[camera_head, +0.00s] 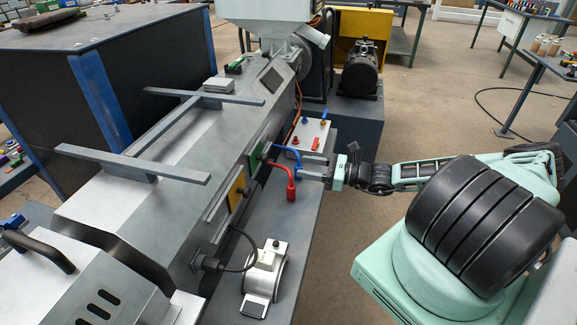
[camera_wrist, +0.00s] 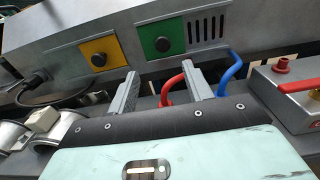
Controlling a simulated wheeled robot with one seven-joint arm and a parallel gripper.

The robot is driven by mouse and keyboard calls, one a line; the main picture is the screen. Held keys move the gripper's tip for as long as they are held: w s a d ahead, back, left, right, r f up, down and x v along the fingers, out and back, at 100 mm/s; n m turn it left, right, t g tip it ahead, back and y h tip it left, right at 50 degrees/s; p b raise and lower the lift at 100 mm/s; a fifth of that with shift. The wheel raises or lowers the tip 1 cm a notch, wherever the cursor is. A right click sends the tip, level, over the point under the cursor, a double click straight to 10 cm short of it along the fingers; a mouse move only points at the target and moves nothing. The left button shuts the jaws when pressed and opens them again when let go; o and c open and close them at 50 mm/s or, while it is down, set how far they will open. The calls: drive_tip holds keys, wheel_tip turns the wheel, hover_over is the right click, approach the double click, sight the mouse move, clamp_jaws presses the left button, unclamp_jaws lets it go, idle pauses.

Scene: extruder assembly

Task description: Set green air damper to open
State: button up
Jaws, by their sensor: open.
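The green damper plate (camera_wrist: 149,34) with a round black knob (camera_wrist: 163,44) is on the side wall of the grey machine in the wrist view. Dark vertical vent slots (camera_wrist: 207,27) show just right of it. The green plate (camera_head: 256,157) shows small and at a slant in the head view. My gripper (camera_wrist: 162,72) is open and empty, its two fingers pointing at the wall, one to each side below the knob and apart from it. In the head view my gripper (camera_head: 312,167) is right of the plate, near the red and blue pipes.
A red pipe (camera_wrist: 168,85) and a blue pipe (camera_wrist: 231,66) rise close to my right finger. A yellow plate (camera_wrist: 94,50) with another black knob is left of the green one. A box with red fittings (camera_head: 311,135) stands behind my gripper. A silver device (camera_head: 265,268) sits on the ledge in front.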

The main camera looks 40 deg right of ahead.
drive_tip(key=v, duration=0.6)
drive_tip(key=shift+b, duration=0.3)
